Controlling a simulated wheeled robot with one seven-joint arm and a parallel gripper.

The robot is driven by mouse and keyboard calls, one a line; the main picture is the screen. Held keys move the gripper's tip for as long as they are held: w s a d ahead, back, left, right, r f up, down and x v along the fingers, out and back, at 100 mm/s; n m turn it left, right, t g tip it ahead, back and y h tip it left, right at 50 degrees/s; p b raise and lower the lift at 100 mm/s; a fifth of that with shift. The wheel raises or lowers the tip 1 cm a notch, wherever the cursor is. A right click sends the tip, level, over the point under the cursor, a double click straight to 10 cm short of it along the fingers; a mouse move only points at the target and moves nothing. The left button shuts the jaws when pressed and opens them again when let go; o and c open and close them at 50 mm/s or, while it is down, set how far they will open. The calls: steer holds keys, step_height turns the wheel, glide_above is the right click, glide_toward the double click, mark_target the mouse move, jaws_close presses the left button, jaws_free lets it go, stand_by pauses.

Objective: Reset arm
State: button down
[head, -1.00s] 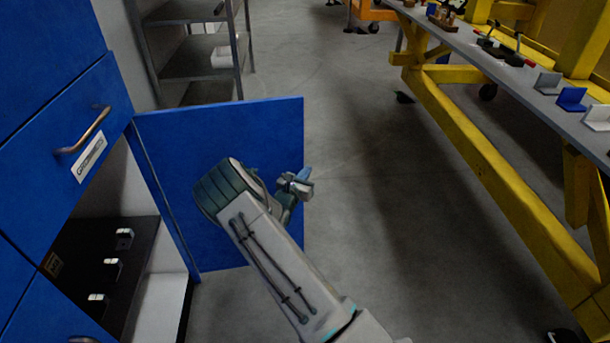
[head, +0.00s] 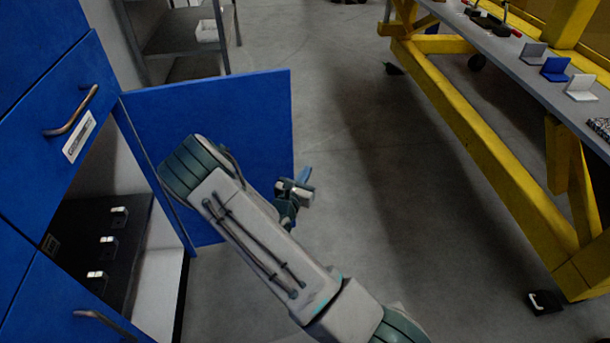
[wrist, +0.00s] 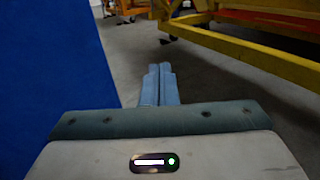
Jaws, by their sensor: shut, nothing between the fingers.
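My gripper (head: 304,178) is in the head view, in front of the right edge of the open blue cabinet door (head: 250,110). In the wrist view its two blue fingers (wrist: 160,82) lie side by side, shut, with nothing between them. They point out over bare floor. My arm is folded, its elbow in front of the blue door. In the wrist view the blue door (wrist: 50,65) fills the left side, close to the gripper; I cannot tell the exact gap.
The open blue cabinet (head: 50,120) stands at left, with a black tray (head: 75,225) holding several small parts inside. A grey shelf rack (head: 185,40) stands behind. A long yellow-framed workbench (head: 480,165) runs along the right. Grey floor between is clear. A small dark object (head: 543,302) lies bottom right.

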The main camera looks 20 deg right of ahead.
steer(key=shift+s+a, duration=0.1)
steer(key=shift+s, duration=0.3)
steer(key=s+d+r+m+g+p, duration=0.3)
steer(key=s+d+r+m+g, duration=0.1)
steer(key=s+r+m+g, duration=0.4)
steer(key=s+d+r+m+g+p, duration=0.2)
steer(key=s+d+r+m+g, duration=0.3)
steer(key=s+r+m, duration=0.45)
steer(key=s+a+r+m+t+y+p, duration=0.1)
steer(key=s+a+r+m+y+p, duration=0.2)
steer(key=s+a+r+m+y, duration=0.2)
steer(key=s+a+r+m+y+p, duration=0.3)
steer(key=s+a+r+m+y, duration=0.3)
steer(key=r, duration=0.6)
steer(key=s+a, duration=0.1)
steer(key=a, duration=0.1)
steer(key=shift+s+a+r+t, duration=0.15)
steer(key=shift+s+a+t, duration=0.15)
steer(key=shift+t, duration=0.1)
